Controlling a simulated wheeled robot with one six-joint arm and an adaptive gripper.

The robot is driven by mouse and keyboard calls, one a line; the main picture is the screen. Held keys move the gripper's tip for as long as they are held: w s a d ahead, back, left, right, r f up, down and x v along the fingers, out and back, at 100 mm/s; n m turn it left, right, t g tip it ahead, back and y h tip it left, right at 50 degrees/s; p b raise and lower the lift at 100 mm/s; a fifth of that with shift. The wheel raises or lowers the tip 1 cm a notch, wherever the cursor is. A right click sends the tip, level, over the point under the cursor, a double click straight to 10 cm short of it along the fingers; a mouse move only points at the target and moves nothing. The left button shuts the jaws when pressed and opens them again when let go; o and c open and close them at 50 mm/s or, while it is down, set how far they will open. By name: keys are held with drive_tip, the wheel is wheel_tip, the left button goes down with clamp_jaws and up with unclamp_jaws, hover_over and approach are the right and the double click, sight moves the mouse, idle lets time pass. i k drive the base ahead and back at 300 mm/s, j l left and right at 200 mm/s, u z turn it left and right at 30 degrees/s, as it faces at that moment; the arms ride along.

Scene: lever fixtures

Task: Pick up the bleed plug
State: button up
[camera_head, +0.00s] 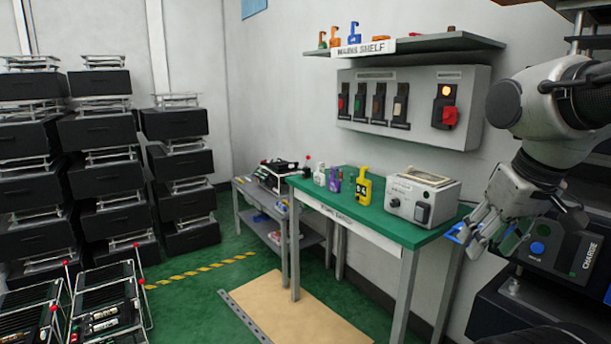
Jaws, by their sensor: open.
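I cannot tell which thing is the bleed plug; nothing in view is clearly labelled as one. Small items stand on the green-topped bench: a white one (320,174), a purple one (335,179), a yellow tag-like one (362,187) with dark marks, and a smaller yellow piece beside it. A grey box (422,196) with a dark switch stands to their right. My gripper (468,238) is at the right, by the bench's right end, with its fingers pointing down and left. It is open. Blue shows at its fingertips; I see no held object.
The green bench (400,235) has bare top in front of the grey box. A wall panel (415,105) with several switches hangs behind it, below a shelf (440,42) with coloured pieces. Stacked black crates (95,130) fill the left. A tan mat (290,312) lies on the floor.

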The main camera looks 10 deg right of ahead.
sight(306, 171)
drive_tip(key=i+j+z, duration=0.2)
drive_tip(key=i+j, duration=0.85)
drive_tip(key=i, duration=0.45)
drive_tip(key=i+j+z, duration=0.15)
drive_tip(key=i+j, duration=1.15)
drive_tip(key=i, duration=0.1)
